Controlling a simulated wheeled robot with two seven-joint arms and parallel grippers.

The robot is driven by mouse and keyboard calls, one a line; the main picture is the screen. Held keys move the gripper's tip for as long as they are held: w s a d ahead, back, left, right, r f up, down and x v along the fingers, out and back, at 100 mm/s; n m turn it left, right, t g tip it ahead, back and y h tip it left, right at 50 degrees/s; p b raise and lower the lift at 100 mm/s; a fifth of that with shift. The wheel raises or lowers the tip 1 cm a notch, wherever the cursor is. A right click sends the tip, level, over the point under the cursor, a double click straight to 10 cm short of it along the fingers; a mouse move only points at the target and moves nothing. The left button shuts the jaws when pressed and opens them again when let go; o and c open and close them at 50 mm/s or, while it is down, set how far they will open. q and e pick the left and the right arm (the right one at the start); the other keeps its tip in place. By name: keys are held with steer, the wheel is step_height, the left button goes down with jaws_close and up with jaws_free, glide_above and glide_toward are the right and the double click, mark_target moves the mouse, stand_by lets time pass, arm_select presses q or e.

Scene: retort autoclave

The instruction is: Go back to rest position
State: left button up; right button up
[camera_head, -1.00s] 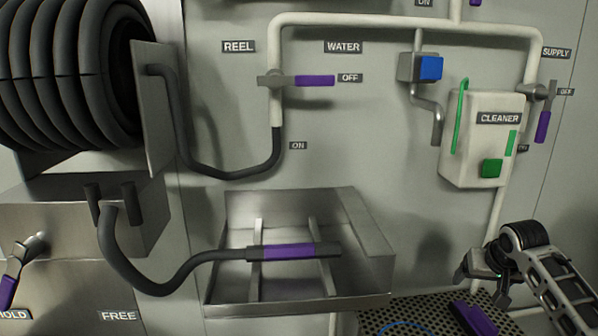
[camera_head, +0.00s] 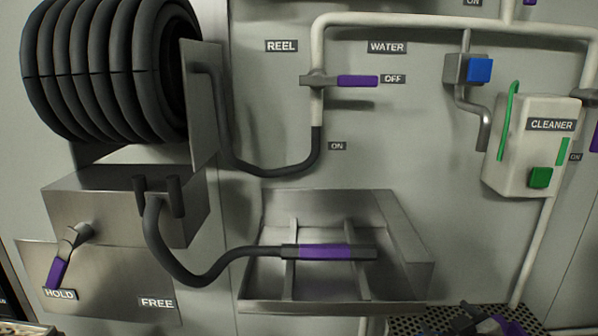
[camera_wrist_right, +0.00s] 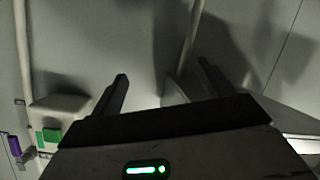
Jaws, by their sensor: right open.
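My right gripper (camera_wrist_right: 162,75) shows in the right wrist view with its two dark fingers wide apart and nothing between them. It faces the grey wall panel, and the cleaner box (camera_wrist_right: 62,108) with its green button is at the lower left there. My left gripper is not in view.
The spray wand (camera_head: 325,252) with a purple grip lies across the metal holder (camera_head: 415,262), its hose running to the reel (camera_head: 110,70). The reel lever (camera_head: 58,270) is at HOLD. The water valve handle (camera_head: 357,81) points to OFF. The cleaner box also shows in the head view (camera_head: 520,155).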

steer(key=s+a+f+m+g+y, duration=0.1)
steer(key=s+a+f, duration=0.3)
steer(key=s+a, duration=0.5)
steer(key=s+a+f+m+g+y, duration=0.1)
steer(key=s+a+f, duration=0.3)
steer(key=s+a, duration=0.5)
steer(key=s+g+y, duration=0.1)
steer(key=s, duration=0.5)
steer(key=shift+s+f+m, duration=0.15)
steer(key=shift+s+m, duration=0.15)
steer(key=shift+s, duration=0.1)
